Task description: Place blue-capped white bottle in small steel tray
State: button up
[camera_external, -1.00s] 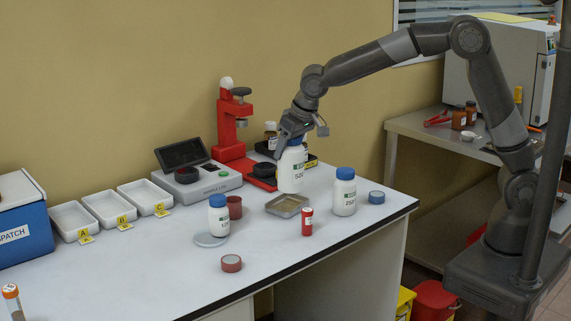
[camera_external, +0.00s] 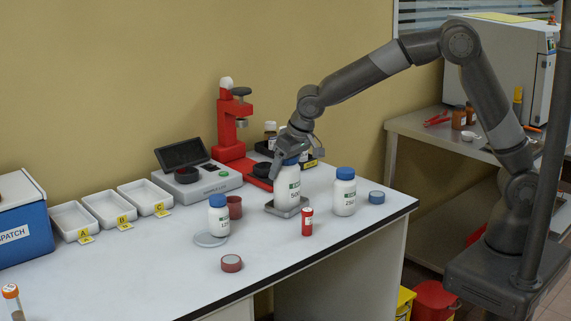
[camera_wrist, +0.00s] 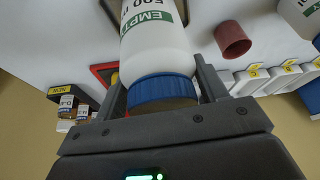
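The large blue-capped white bottle (camera_external: 288,186), labelled 500, stands upright in the small steel tray (camera_external: 271,209), whose front and left rim show around its base. My gripper (camera_external: 291,155) is at the top of the bottle, shut on its blue cap. In the wrist view the bottle (camera_wrist: 155,50) runs up from the gripper (camera_wrist: 163,90), with one finger on each side of the cap.
A second blue-capped bottle (camera_external: 344,193) stands right of the tray, and a smaller one (camera_external: 219,216) to the left. A red vial (camera_external: 307,222) stands close in front. A dark red cup (camera_external: 234,207) is left of the tray. White trays (camera_external: 110,207) line the back left.

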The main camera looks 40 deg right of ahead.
jog(key=shift+o, duration=1.1)
jog(key=shift+r, duration=0.15)
jog(key=v, duration=1.2)
